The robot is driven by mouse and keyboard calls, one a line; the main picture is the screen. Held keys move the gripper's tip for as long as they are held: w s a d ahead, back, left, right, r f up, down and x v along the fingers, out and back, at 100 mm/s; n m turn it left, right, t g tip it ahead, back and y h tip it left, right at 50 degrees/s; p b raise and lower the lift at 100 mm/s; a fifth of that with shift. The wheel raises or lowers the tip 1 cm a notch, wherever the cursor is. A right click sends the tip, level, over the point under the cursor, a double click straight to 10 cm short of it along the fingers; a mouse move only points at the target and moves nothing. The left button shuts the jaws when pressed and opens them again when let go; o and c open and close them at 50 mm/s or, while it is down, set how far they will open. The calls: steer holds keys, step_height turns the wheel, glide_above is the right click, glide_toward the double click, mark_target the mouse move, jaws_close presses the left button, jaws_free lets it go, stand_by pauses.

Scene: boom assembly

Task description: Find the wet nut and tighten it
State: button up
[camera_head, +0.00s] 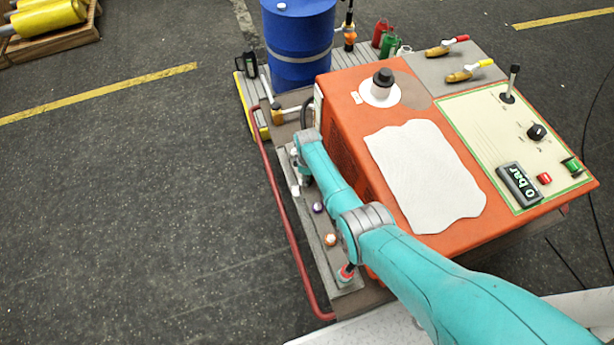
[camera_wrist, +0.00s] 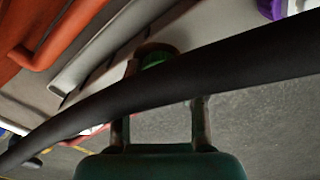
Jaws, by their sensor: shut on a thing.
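In the head view my arm reaches down along the left side of the orange machine, and my gripper (camera_head: 298,172) is at the narrow ledge there, small and partly hidden. In the wrist view the fingers of my gripper (camera_wrist: 160,100) point up the picture, with their middle part hidden behind a black hose. A round brownish fitting with green on it (camera_wrist: 155,60) shows at the fingertips; the grip itself is partly covered. A purple nut (camera_head: 318,207) sits on the ledge, and it also shows in the wrist view (camera_wrist: 270,8). An orange nut (camera_head: 330,239) and a red one (camera_head: 346,272) are nearer. I see no clear wetness.
The black hose (camera_wrist: 240,62) crosses the whole wrist view close to the camera. A red rail (camera_head: 275,190) runs outside the ledge. The orange machine (camera_head: 340,110) carries a white cloth (camera_head: 425,175) and a panel reading 0 bar (camera_head: 520,185). A blue barrel (camera_head: 297,45) stands behind.

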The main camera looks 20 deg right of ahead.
steer(key=shift+m, duration=2.8)
steer(key=o, duration=1.1)
steer(key=shift+o, duration=0.2)
step_height(320, 180, up, 12)
